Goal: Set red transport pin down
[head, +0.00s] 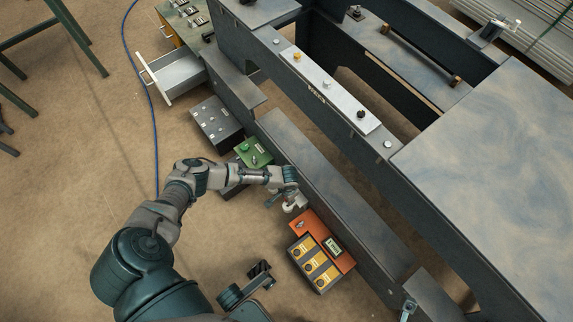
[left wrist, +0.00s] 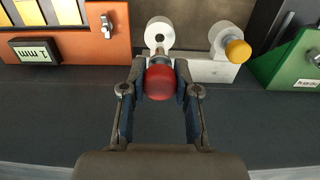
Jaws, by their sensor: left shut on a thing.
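The red transport pin (left wrist: 160,82) shows its round red head in the left wrist view. My left gripper (left wrist: 160,88) is shut on it, with one finger on each side. A short metallic part (left wrist: 158,58) shows just beyond the head, below the dark hole of a white round socket (left wrist: 160,33). I cannot tell whether the pin touches the socket. A second white socket beside it carries a yellow knob (left wrist: 238,51). In the head view my left gripper (head: 283,196) is over the white holder (head: 297,205), and the pin is hidden there.
An orange box (head: 325,235) with yellow panels and a display stands right of the holder, against the dark machine frame (head: 330,180). A green box (head: 254,152) and grey box (head: 217,122) stand to the left. An open drawer (head: 178,75) juts out.

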